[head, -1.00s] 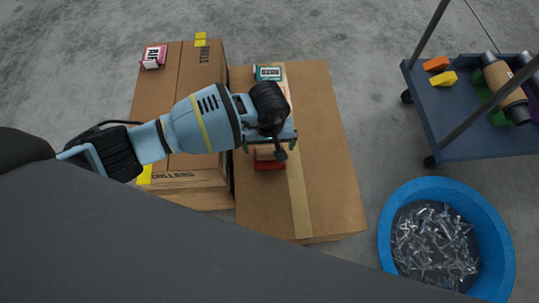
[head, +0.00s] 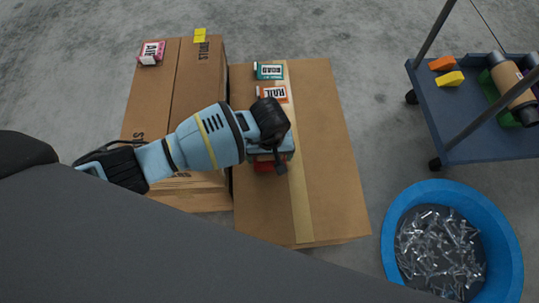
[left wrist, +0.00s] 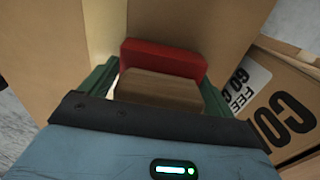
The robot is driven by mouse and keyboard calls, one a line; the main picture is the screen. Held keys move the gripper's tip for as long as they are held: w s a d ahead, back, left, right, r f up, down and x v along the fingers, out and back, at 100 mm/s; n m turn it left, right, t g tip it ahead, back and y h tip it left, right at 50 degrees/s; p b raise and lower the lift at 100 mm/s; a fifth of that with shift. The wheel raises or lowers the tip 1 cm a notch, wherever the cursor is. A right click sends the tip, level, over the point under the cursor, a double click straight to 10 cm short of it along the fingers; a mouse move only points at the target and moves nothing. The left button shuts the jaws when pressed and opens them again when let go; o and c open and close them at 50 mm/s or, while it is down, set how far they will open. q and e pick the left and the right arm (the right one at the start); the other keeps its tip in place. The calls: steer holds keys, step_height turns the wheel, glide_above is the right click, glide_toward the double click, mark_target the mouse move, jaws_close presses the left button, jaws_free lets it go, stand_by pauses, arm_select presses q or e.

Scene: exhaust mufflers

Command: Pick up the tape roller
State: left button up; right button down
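A red and brown item, which I take to be the tape roller (head: 264,166), sits on the right-hand cardboard box, mostly hidden under my left gripper (head: 271,152). In the left wrist view its brown block (left wrist: 158,89) lies between the two green fingers, with the red part (left wrist: 163,58) just beyond. My left gripper also shows in the left wrist view (left wrist: 158,85). Its fingers stand on either side of the brown block, with a small bright gap at the left, so it looks open around the item. My right gripper is not in view.
The item's cardboard box (head: 335,190) adjoins another box (head: 150,110). Small boxes marked ROAD (head: 269,72), RAIL (head: 272,93) and AIR (head: 151,53) lie on top. A blue cart (head: 470,125) and a blue tub of metal parts (head: 505,230) stand right.

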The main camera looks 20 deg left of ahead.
arm_select(q)
steer(key=c, duration=0.7)
steer(key=shift+c, duration=0.4)
step_height(320, 180, up, 9)
steer(key=p, duration=0.3)
steer(key=shift+r+p, duration=0.35)
steer(key=shift+r, duration=0.25)
